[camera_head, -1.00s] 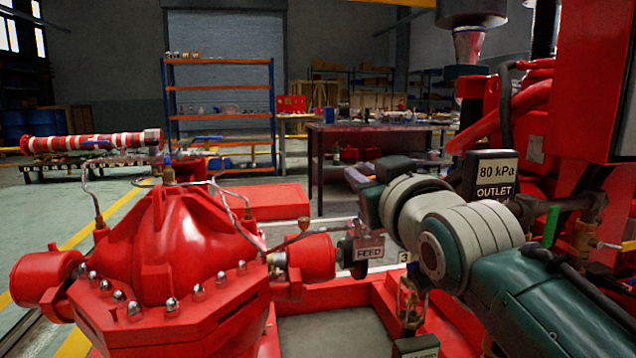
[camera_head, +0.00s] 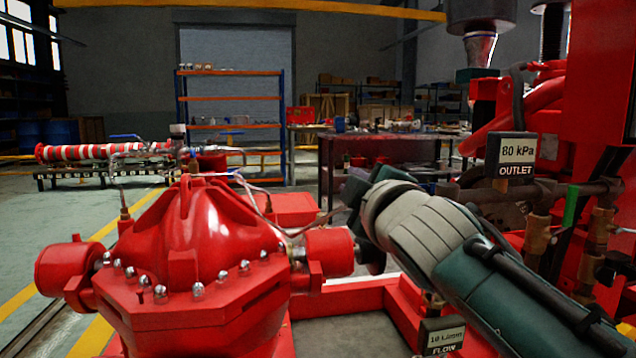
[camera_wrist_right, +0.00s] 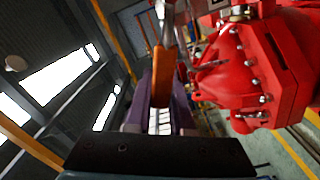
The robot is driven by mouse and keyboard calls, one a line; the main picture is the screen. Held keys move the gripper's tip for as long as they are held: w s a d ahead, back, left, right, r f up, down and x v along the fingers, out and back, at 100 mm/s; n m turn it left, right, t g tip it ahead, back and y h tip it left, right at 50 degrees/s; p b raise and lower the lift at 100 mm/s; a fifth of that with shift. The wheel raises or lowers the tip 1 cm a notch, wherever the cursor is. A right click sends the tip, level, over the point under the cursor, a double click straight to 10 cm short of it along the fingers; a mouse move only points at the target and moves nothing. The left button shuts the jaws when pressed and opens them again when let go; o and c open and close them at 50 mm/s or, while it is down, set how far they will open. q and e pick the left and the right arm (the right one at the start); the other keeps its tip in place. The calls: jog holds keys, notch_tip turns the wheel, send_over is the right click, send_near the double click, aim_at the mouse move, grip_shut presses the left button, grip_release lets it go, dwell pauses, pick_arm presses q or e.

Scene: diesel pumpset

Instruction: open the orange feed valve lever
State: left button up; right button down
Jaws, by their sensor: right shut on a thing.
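The orange feed valve lever (camera_wrist_right: 164,72) shows in the right wrist view, standing between the purple fingers of my right gripper (camera_wrist_right: 162,100). The gripper is shut on the lever. A metal stem shows above the orange part. The red pump also shows in the right wrist view (camera_wrist_right: 262,65), to the right of the fingers. My left gripper is in neither view.
An outlet sign (camera_head: 516,152) reading 80 kPa stands behind my right arm, by pipes and brass fittings. A flow sign (camera_head: 442,338) stands low in front of it. A dark workbench (camera_head: 400,145) and a shelf rack (camera_head: 230,110) are farther back. Open floor lies at left.

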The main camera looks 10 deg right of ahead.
jog(key=shift+a+f+n+b, duration=0.2)
jog(key=shift+f+n+b, duration=0.65)
jog(key=shift+n, duration=0.45)
jog(key=shift+a+f+n+b, duration=0.2)
jog(key=shift+f+n+b, duration=0.4)
jog(key=shift+f+n, duration=0.55)
jog(key=shift+n, duration=0.25)
jog(key=c, duration=0.8)
grip_release()
jog(key=shift+r, duration=0.1)
jog(key=s+p, duration=0.3)
jog(key=s, duration=0.7)
jog(key=shift+d+p, duration=0.15)
jog(key=shift+p, duration=0.2)
